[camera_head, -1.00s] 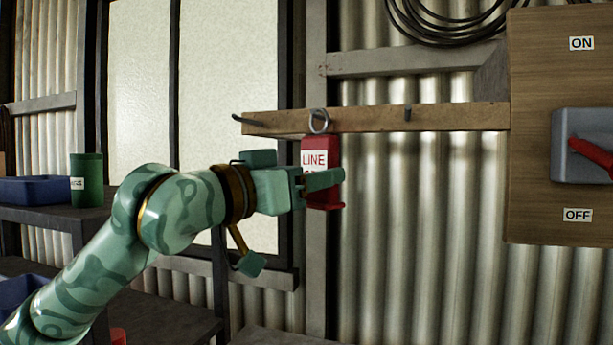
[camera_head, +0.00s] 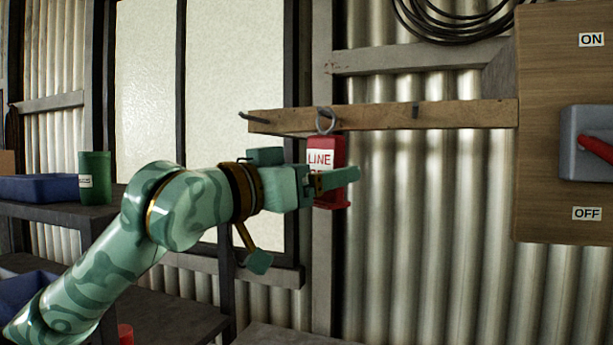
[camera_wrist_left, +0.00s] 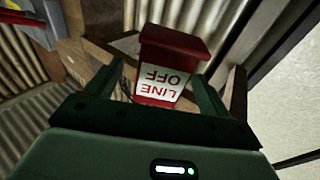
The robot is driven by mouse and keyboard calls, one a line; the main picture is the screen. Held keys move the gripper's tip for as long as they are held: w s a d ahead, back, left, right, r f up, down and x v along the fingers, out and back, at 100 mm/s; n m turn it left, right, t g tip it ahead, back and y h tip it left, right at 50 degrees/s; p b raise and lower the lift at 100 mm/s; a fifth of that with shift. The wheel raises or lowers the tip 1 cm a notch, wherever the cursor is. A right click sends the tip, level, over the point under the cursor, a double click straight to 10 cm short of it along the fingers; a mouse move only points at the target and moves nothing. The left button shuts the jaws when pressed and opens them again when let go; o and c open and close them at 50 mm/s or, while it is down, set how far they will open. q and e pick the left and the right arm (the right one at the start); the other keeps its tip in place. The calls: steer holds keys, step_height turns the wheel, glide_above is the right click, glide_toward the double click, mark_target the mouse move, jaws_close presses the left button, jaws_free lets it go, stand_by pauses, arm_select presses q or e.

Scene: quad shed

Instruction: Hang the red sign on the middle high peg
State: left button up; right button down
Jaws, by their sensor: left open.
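The red sign (camera_head: 328,153) has a white label with "LINE" on it and hangs upright below the wooden rail (camera_head: 460,113). Its metal ring (camera_head: 325,121) is at the rail, between the left peg (camera_head: 254,117) and the right peg (camera_head: 415,109). The middle peg is too small to make out behind the ring. My left gripper (camera_head: 335,180) is open at the sign's lower part, with a finger in front of it. In the left wrist view the sign (camera_wrist_left: 172,52) reads "LINE OFF" upside down between the spread fingers. My right gripper is out of view.
A wooden board with a grey switch box (camera_head: 588,140) and red lever stands at the right. A coiled black cable (camera_head: 450,22) hangs above the rail. At the left a shelf holds a green can (camera_head: 95,178) and blue bin (camera_head: 40,188). The corrugated wall right of the sign is clear.

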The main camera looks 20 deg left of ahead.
arm_select(q)
steer(key=b+v, duration=0.5)
steer(key=v, duration=1.1)
steer(key=shift+s, duration=0.15)
steer(key=shift+a+f, duration=0.1)
